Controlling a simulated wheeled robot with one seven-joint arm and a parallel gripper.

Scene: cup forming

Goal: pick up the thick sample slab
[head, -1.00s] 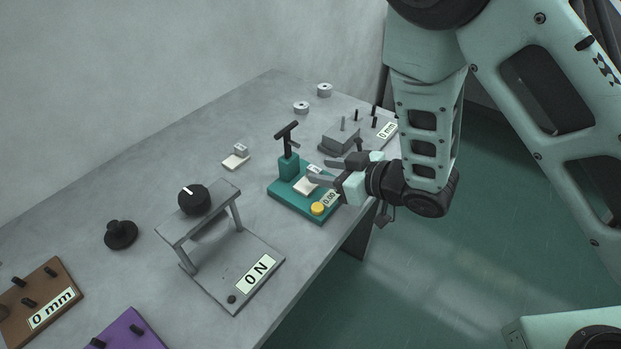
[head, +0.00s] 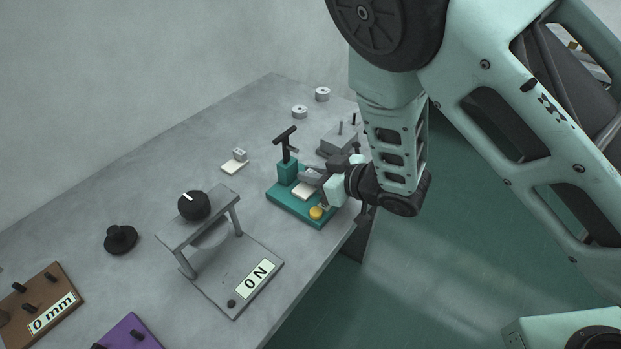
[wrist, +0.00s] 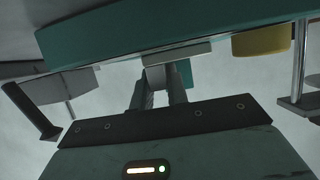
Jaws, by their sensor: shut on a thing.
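A pale sample slab (head: 303,190) lies on or just above the teal gauge base (head: 288,206) in the head view. My gripper (head: 313,177) is over it, its fingers shut on the upright block of this slab. In the wrist view my gripper (wrist: 157,88) closes on the small light block (wrist: 155,74), with the slab plate (wrist: 180,51) beyond, close to the teal base (wrist: 120,35). I cannot tell whether the slab touches the base. A second pale slab (head: 232,168) with a small block on top lies on the table to the left. Their thicknesses are hard to compare.
The gauge has a black T-handle post (head: 286,142) and a yellow button (head: 316,213) near my fingers. A grey frame with a black knob (head: 194,205) stands to the left. A grey block with pins (head: 338,141) is behind. Two small weights (head: 299,112) stand further back.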

